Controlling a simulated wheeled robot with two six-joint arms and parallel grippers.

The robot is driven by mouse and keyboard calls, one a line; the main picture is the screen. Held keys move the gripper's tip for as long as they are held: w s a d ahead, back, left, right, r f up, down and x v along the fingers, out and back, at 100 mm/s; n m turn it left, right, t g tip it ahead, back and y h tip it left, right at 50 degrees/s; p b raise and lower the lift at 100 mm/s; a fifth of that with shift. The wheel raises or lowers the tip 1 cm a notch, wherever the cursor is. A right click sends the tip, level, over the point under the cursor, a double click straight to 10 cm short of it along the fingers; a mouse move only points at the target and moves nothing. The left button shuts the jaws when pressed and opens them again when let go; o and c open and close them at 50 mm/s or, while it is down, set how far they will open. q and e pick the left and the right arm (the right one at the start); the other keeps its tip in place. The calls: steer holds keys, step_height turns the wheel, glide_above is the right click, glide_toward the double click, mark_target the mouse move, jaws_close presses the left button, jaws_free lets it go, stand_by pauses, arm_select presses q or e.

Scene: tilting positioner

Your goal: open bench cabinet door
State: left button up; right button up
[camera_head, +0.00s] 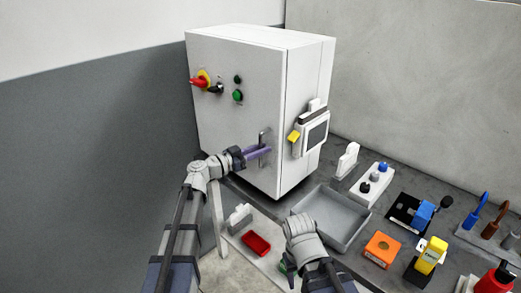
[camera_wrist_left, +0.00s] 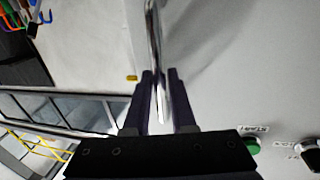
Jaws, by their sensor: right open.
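The bench cabinet (camera_head: 231,110) is a tall white box, with its front door flush with the body. The upright metal door handle (camera_head: 262,138) is low on the door near its right edge. In the left wrist view the handle (camera_wrist_left: 154,45) runs between the two dark fingers of my left gripper (camera_wrist_left: 160,100), which are close on both sides of it. My left gripper (camera_head: 257,152) reaches the handle from the left in the head view. My right gripper (camera_head: 288,267) is low over the front of the bench, mostly hidden by its own wrist, and away from the cabinet.
A red-handled switch (camera_head: 202,80) and a green button (camera_head: 238,96) sit higher on the door. A screen (camera_head: 316,132) is on the cabinet's right side. A grey tray (camera_head: 335,211), an orange box (camera_head: 382,248) and several tools lie on the bench. A red block (camera_head: 256,244) is in front.

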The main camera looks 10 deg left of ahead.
arm_select(q)
jaws_close()
stand_by(1.0)
